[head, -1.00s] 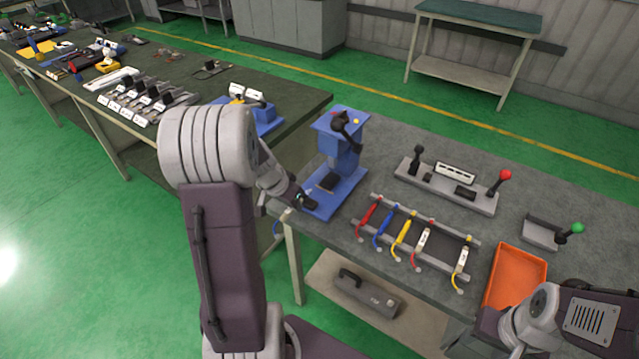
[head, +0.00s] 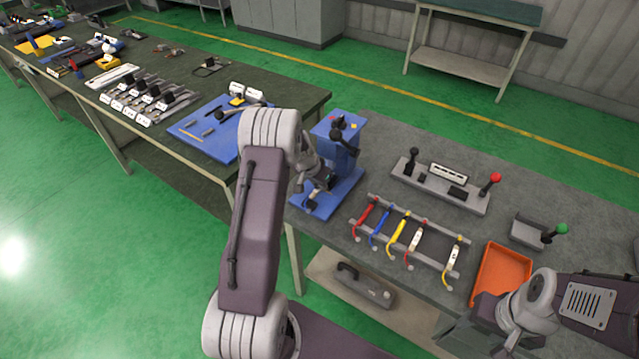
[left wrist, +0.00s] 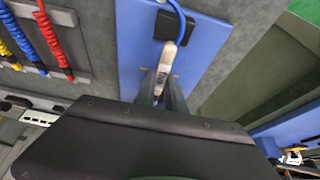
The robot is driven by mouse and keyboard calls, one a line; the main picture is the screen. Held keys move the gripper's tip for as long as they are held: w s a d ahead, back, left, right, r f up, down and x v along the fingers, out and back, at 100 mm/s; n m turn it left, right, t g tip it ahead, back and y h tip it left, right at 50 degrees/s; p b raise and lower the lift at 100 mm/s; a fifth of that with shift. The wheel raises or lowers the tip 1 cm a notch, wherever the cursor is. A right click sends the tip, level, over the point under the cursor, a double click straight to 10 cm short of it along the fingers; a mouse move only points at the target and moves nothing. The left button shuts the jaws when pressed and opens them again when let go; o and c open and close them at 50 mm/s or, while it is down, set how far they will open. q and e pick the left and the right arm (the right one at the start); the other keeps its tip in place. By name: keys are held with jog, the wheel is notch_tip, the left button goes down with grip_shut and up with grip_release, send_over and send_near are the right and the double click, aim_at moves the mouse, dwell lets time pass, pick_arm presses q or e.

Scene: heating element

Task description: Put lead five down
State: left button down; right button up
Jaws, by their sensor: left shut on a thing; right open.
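My left gripper (head: 320,178) is shut on a lead, seen in the left wrist view as a pale labelled sleeve (left wrist: 166,66) with a blue wire at its far end. The label is too blurred to read surely as five. The gripper holds the lead over the blue base (head: 342,190) of the blue press-like stand (head: 338,152). In the left wrist view the blue wire passes over a black block (left wrist: 172,24) on that base. I cannot tell whether the lead touches it. My right gripper (head: 480,334) is open at lower right, its fingers largely unclear.
A lead rack (head: 438,266) on the grey table holds several leads, with a gap between the right two. Behind it stands a lever panel (head: 440,190). An orange tray (head: 503,272) and a green-knobbed lever (head: 560,229) are to the right. Free table lies around the levers.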

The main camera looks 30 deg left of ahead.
pick_arm(q)
jog(key=shift+f+b, duration=0.35)
jog(key=shift+b, duration=0.2)
jog(key=c, duration=1.4)
grip_release()
jog(key=shift+r, duration=0.1)
jog(key=v, duration=1.3)
jog(key=s+d+f+g, duration=0.1)
jog(key=s+d, duration=0.7)
jog(key=s, duration=0.2)
jog(key=s+d+f+n+g, duration=0.1)
jog(key=s+d+f+g, duration=0.1)
jog(key=s+d, duration=0.6)
jog(key=s, duration=0.2)
jog(key=shift+s+p, duration=0.35)
